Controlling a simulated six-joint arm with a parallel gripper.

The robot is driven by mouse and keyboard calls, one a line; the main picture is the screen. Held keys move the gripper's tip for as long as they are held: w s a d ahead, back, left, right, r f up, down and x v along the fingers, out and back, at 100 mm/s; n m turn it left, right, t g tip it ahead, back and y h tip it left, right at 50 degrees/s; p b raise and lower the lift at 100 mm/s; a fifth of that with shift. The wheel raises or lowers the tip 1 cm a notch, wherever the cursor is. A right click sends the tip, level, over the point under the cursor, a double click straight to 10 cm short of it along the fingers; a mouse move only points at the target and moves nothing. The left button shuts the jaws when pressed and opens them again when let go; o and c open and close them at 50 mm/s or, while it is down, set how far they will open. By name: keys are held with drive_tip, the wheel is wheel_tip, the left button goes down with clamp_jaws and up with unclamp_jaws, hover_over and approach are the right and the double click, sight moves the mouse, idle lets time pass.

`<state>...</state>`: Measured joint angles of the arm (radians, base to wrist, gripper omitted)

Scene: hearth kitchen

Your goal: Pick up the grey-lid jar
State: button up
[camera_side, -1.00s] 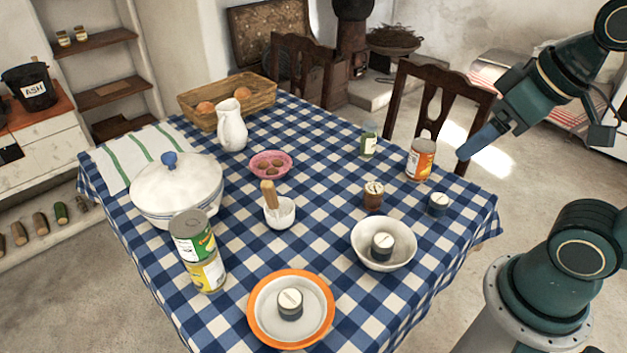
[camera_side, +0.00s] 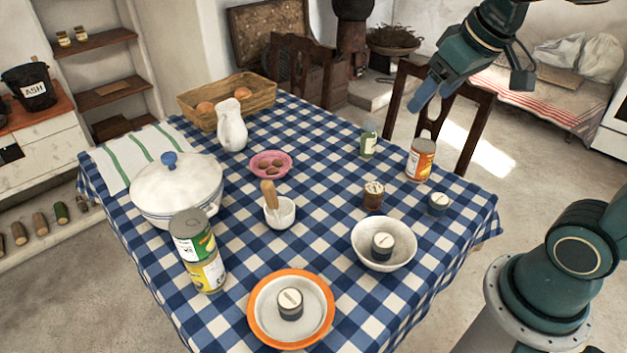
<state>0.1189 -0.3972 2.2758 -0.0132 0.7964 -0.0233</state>
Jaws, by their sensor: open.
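Several small jars stand on the checked table, and I cannot tell for certain which is the grey-lid jar. One jar with a pale grey-looking lid (camera_side: 382,245) sits in the white bowl (camera_side: 401,259). A similar jar (camera_side: 290,304) sits on the orange-rimmed plate (camera_side: 255,321). A small blue-grey jar (camera_side: 438,204) stands on the cloth right of the bowl. A brown jar with a pale lid (camera_side: 373,196) stands behind the bowl. A green-topped jar (camera_side: 368,142) stands farther back. My gripper (camera_side: 435,97) is open and empty, above the table's far right side, apart from all jars.
An orange-labelled can (camera_side: 420,160) stands near the right edge below my gripper. Two stacked cans (camera_side: 205,272), a lidded pot (camera_side: 177,192), a mortar (camera_side: 281,214), a pink bowl (camera_side: 264,159) and a white jug (camera_side: 231,127) stand leftward. A chair (camera_side: 464,132) is behind.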

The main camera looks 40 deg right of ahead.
drive_tip(key=w+d+f, duration=0.2)
drive_tip(key=w+d, duration=0.3)
drive_tip(key=w, duration=0.5)
drive_tip(key=m+g+h, duration=0.1)
drive_tip(key=m, duration=0.2)
approach(373, 126)
drive_tip(key=f, duration=0.1)
drive_tip(key=shift+w+d+f, duration=0.15)
drive_tip(key=shift+w, duration=0.2)
drive_tip(key=shift+f, duration=0.1)
drive_tip(key=shift+x, duration=4.15)
drive_tip(key=shift+f, duration=0.1)
drive_tip(key=shift+x, duration=2.55)
